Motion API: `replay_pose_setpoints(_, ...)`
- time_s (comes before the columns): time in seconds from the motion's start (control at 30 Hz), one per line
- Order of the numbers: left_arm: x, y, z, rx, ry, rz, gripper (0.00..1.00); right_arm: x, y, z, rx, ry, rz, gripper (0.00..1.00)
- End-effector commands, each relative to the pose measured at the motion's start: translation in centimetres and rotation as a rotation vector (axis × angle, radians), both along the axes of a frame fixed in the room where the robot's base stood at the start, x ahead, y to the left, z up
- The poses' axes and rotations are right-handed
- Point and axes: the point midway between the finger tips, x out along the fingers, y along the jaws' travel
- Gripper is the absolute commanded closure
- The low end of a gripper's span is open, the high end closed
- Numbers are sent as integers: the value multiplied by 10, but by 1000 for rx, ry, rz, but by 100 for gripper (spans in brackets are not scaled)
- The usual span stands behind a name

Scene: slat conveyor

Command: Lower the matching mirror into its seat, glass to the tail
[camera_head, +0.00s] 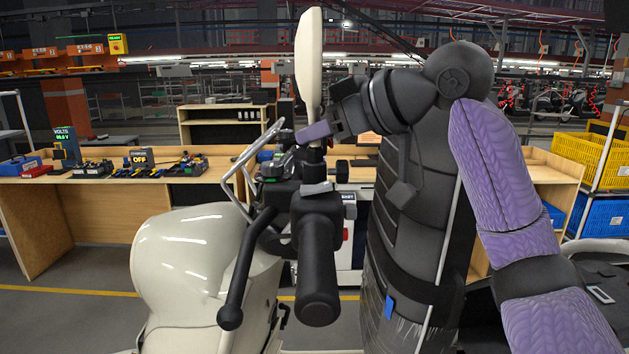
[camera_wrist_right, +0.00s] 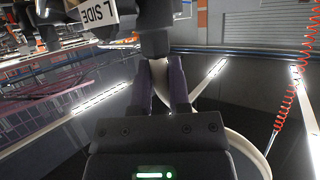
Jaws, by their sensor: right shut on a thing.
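The cream mirror (camera_head: 309,62) stands upright above the handlebar, nearly edge-on in the head view; which way its glass faces is hard to tell. In the right wrist view my two fingers (camera_wrist_right: 166,85) close around the stem, and a pale curved mirror edge (camera_wrist_right: 247,148) shows beside the gripper. The stem's foot is right above the dark handlebar clamp (camera_head: 314,188); whether it touches the seat cannot be told. My left gripper is not in view.
The cream vehicle body (camera_head: 200,265) and black handlebar grip (camera_head: 318,270) stand in front, with a black lever (camera_head: 245,275) to the left. A white "L SIDE" label (camera_wrist_right: 95,13) shows upside down in the wrist view. A wooden bench (camera_head: 120,195) stands behind.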

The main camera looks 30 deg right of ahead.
Motion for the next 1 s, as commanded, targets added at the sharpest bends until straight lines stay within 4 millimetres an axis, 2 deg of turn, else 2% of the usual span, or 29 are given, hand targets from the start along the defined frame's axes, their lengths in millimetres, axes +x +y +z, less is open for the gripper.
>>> replay_pose_setpoints(0.1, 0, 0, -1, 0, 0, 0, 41, 1, 1, -6, -5, 18, 3, 100)
replay_pose_setpoints(0.13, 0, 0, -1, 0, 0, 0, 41, 1, 1, -6, -5, 19, 4, 74)
replay_pose_setpoints(0.3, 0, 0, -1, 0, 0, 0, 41, 1, 1, -5, -5, 17, 3, 38)
replay_pose_setpoints(0.6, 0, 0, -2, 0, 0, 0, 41, -5, -2, -1, -3, 12, 2, 37)
replay_pose_setpoints(0.9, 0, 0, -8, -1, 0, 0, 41, -64, -29, 29, -3, 10, 1, 37)
replay_pose_setpoints(1.0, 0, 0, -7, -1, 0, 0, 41, -76, -34, 35, -3, 13, 1, 37)
